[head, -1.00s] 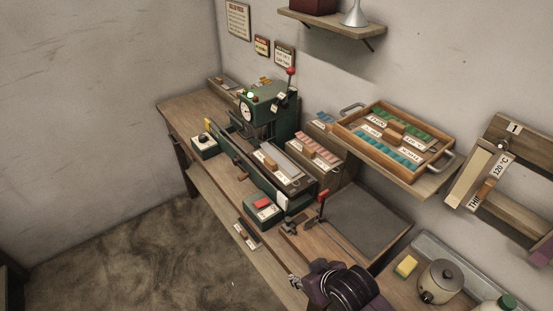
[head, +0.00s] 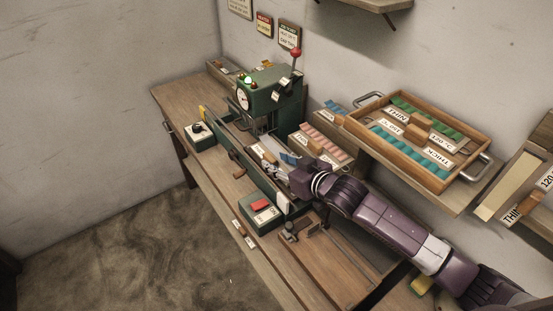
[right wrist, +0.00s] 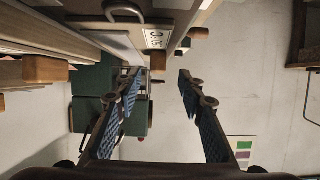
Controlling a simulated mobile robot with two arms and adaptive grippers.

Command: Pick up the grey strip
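A long narrow tray (head: 237,137) with small wooden knobs lies along the front of the green press on the bench. My right gripper (head: 279,160) is over the tray's right part and covers much of it, so the grey strip is mostly hidden in the head view. In the right wrist view, a pale grey band that looks like the strip (right wrist: 118,42) lies beside a labelled plate (right wrist: 155,37), ahead of the left finger. The right gripper (right wrist: 159,84) is open, its blue-padded fingers apart and nothing between them. My left gripper is not in view.
The green press (head: 268,92) with a red-knobbed lever stands behind the tray. A box of pink strips (head: 325,145) is close behind the gripper. A wooden tray of green and teal strips (head: 352,122) sits to the right. A red-button box (head: 262,210) is in front.

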